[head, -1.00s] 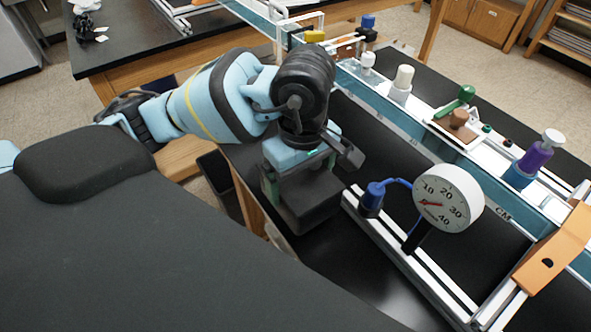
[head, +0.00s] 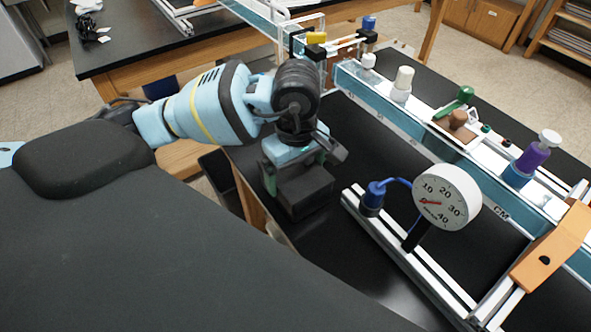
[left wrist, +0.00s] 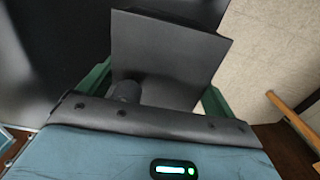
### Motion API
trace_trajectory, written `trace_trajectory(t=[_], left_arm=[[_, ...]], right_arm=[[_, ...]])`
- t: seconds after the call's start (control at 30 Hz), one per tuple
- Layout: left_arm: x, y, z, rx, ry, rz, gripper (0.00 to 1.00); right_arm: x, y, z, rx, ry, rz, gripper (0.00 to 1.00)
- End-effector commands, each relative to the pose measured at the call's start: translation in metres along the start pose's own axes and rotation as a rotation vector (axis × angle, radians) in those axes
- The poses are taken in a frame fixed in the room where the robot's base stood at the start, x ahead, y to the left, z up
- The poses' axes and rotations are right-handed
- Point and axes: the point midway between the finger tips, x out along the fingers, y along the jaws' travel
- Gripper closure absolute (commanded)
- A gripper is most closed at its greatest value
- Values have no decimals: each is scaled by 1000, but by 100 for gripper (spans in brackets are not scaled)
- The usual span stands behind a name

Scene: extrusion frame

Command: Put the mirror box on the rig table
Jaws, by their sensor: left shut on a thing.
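The mirror box (head: 305,190) is a dark grey box held at the end of my left arm in the head view. My left gripper (head: 298,172) is shut on it, with a green finger showing on the box's left side. In the left wrist view the mirror box (left wrist: 170,55) fills the upper middle, between the green fingers of my gripper (left wrist: 155,90). The box is over or on the black rig table (head: 340,255), near its left edge; I cannot tell whether it touches the top. My right gripper is not in view.
A rail frame with a round dial gauge (head: 447,197), a blue knob (head: 372,197) and an orange bracket (head: 552,248) stands right of the box. A long blue rail (head: 420,132) with fittings runs behind. Bare black tabletop lies in front of the box.

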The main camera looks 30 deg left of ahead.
Motion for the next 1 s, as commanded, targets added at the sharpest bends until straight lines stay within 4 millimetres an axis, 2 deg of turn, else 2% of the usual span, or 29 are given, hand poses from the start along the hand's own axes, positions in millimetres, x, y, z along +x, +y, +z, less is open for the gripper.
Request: trace_trajectory(t=[0.23, 0.27, 0.33, 0.53, 0.67, 1.0], left_arm=[[4, 0, 0, 0, -1, -1, 39], [4, 0, 0, 0, -1, -1, 8], [3, 0, 0, 0, 0, 0, 0], [2, 0, 0, 0, 0, 0, 0], [-6, 1, 0, 0, 1, 3, 0], [-56, 1, 0, 1, 1, 3, 0]], right_arm=[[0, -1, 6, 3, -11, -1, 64], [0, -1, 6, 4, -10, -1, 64], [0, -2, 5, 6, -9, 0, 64], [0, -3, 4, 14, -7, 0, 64], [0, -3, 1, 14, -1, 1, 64], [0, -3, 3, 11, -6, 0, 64]])
